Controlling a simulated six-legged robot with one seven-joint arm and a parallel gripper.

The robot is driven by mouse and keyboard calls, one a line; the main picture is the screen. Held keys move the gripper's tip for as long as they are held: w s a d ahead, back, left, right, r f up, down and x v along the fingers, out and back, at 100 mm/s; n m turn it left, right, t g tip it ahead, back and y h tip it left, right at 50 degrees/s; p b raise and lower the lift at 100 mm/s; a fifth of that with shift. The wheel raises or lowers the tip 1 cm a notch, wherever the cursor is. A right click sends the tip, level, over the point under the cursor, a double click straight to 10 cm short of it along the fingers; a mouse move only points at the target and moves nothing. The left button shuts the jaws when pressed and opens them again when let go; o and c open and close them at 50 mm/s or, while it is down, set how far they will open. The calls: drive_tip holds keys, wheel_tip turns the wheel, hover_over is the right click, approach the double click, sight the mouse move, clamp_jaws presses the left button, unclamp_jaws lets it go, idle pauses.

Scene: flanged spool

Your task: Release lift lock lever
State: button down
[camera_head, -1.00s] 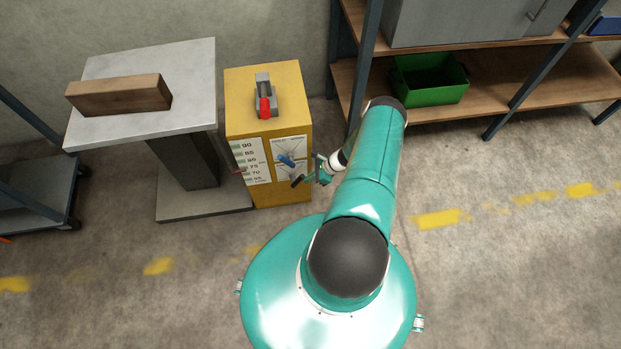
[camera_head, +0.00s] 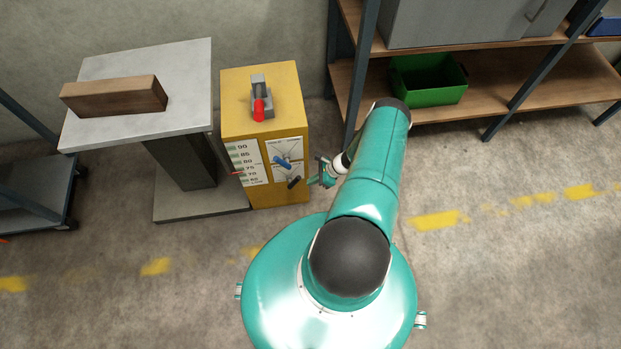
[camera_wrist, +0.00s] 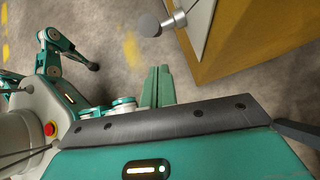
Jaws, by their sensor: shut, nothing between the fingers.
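The yellow cabinet (camera_head: 265,105) carries a grey lever with a red grip (camera_head: 258,108) on top. Its front has a blue handle (camera_head: 283,162) and, lower, a black-ended handle (camera_head: 294,182) by a picture panel. Which of these is the lift lock lever I cannot tell. In the wrist view a round dark knob on a metal shaft (camera_wrist: 150,25) sticks out from the cabinet side (camera_wrist: 245,35). My gripper (camera_head: 316,182) is right of the black handle, apart from it. In the wrist view its green fingers (camera_wrist: 157,85) are together and empty, with floor behind them.
A grey lift table (camera_head: 190,70) with a wooden block (camera_head: 115,96) stands left of the cabinet. A shelf rack with a green bin (camera_head: 428,80) is at the right. A dark cart (camera_head: 40,195) is at far left. The floor in front is clear.

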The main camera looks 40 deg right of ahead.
drive_tip(key=v, duration=1)
drive_tip(key=shift+a+r, duration=0.35)
drive_tip(key=shift+r, duration=0.1)
drive_tip(key=shift+w, duration=0.15)
drive_tip(key=shift+s+d+f, duration=0.2)
drive_tip(key=shift+d+f, duration=0.15)
drive_tip(key=shift+f, duration=0.15)
drive_tip(key=shift+s+d+f, duration=0.2)
drive_tip(key=shift+d+f, duration=0.15)
drive_tip(key=shift+f, duration=0.2)
drive_tip(key=shift+f, duration=0.1)
